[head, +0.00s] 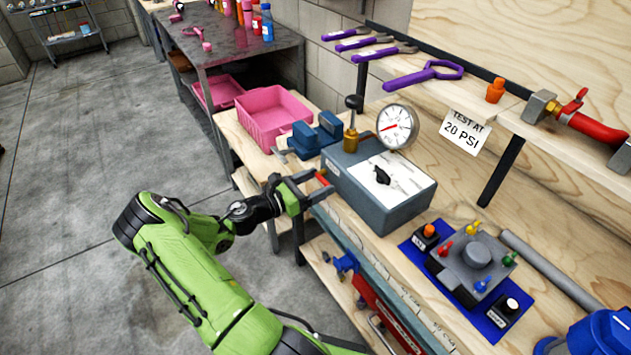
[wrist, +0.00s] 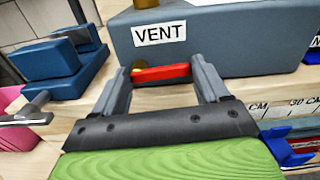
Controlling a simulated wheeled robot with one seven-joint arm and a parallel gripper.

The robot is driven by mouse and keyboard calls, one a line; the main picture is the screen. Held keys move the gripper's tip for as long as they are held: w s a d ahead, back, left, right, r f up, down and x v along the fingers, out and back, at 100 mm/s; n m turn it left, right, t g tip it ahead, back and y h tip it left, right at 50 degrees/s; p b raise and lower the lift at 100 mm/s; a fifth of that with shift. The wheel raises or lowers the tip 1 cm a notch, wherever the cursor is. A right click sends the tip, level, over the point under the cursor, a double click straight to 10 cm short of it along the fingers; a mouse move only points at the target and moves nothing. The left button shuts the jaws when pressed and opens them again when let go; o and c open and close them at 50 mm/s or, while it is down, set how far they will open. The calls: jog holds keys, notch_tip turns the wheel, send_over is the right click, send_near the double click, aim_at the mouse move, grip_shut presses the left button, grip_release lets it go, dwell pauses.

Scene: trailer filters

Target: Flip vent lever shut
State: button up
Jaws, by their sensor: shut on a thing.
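The vent lever (head: 321,178) is a small red bar on the front left of a grey test box (head: 392,215). In the wrist view the red lever (wrist: 165,73) lies roughly level below the VENT label (wrist: 160,33), with a brass end at its left. My gripper (head: 306,184) reaches the box's left front corner from the lower left. In the wrist view my gripper (wrist: 162,70) has one finger at each end of the lever and is shut on it. The fingertips' exact contact is partly hidden.
A blue vise (head: 318,137) and a pink bin (head: 268,115) are to the left. A blue mat with a fixture (head: 472,262) lies to the right.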

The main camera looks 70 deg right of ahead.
jog(key=shift+f+m, duration=0.1)
jog(key=shift+m, duration=0.3)
jog(key=o, duration=1.1)
jog(key=shift+c, duration=0.2)
jog(key=p+v, duration=0.2)
jog(key=v, duration=1.4)
jog(key=shift+p, duration=0.4)
jog(key=shift+d, duration=0.1)
